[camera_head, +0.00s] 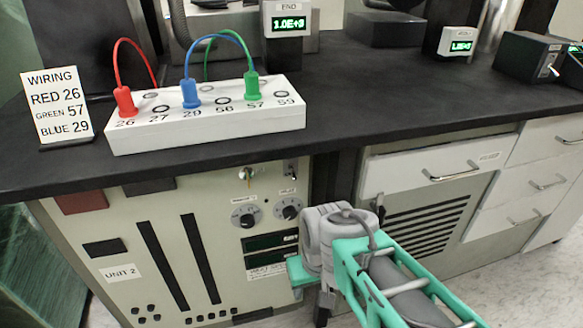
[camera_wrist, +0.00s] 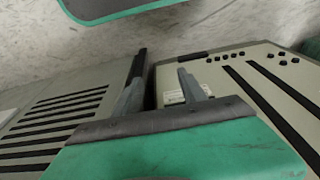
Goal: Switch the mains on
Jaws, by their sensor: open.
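The front panel of the cream unit labelled UNIT 2 (camera_head: 150,235) stands under the bench. Near its top right are a small toggle switch (camera_head: 291,171) and a brass key-like fitting (camera_head: 247,174), with two round knobs below. Their small labels are too blurred to read, so I cannot tell which one is the mains. My gripper (camera_wrist: 163,78) is open and empty in the wrist view, with its two fingers apart. In the head view my wrist is in front of the panel's lower right, below the toggle; the fingertips are mostly hidden.
On the black bench (camera_head: 350,110) a white socket block (camera_head: 205,125) holds red, blue and green plugs beside a wiring card (camera_head: 56,108). A black box with a lever (camera_head: 530,58) stands far right. A vented cabinet and drawers (camera_head: 540,183) are right of the unit.

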